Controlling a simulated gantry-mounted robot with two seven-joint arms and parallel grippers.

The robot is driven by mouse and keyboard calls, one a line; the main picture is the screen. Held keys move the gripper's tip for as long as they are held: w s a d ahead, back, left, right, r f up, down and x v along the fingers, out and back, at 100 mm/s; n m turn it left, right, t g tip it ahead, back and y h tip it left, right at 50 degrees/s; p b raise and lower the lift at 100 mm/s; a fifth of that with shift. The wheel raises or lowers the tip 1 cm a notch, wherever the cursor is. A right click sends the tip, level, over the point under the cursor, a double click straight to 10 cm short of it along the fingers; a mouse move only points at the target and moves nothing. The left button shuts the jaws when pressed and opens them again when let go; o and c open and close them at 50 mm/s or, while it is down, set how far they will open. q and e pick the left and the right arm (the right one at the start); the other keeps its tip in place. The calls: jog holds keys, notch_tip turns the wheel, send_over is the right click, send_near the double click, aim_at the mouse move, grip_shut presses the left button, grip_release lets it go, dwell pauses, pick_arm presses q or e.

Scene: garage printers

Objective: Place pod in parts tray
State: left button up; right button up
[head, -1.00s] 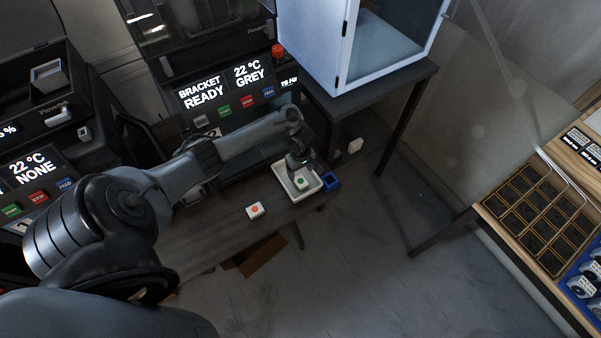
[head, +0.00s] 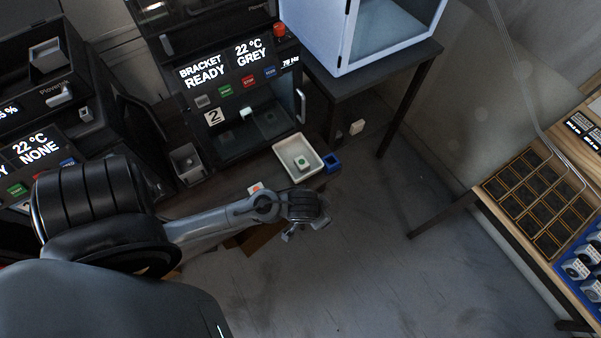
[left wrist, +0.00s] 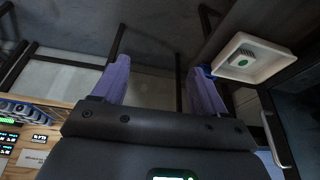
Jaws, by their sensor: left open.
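A white parts tray (head: 284,147) lies on the dark bench in front of the middle printer. A white pod with a green dot (head: 302,163) is inside it. In the left wrist view the tray (left wrist: 270,50) is at upper right, with the green-dotted pod (left wrist: 243,60) in it. A second pod with an orange-red dot (head: 255,188) is on the bench, partly hidden by my left arm. My left gripper (head: 292,232) is open and empty, beyond the bench's front edge and apart from the tray. Its spread purple fingers (left wrist: 160,88) show in the wrist view. My right gripper is not in view.
A small blue bin (head: 332,162) stands right of the tray. The middle printer's screen (head: 225,75) reads "BRACKET READY". A white cabinet (head: 345,40) stands on a dark table. A wooden bench with a gridded tray (head: 530,195) is at right. Open floor lies between.

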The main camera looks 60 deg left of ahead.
pick_arm(q)
jog(key=s+d+r+m, duration=0.1)
jog(key=s+r+m, duration=0.2)
jog(key=s+r, duration=0.4)
jog(key=shift+r+h, duration=0.15)
jog(key=shift+h, duration=0.25)
jog(key=shift+r, duration=0.1)
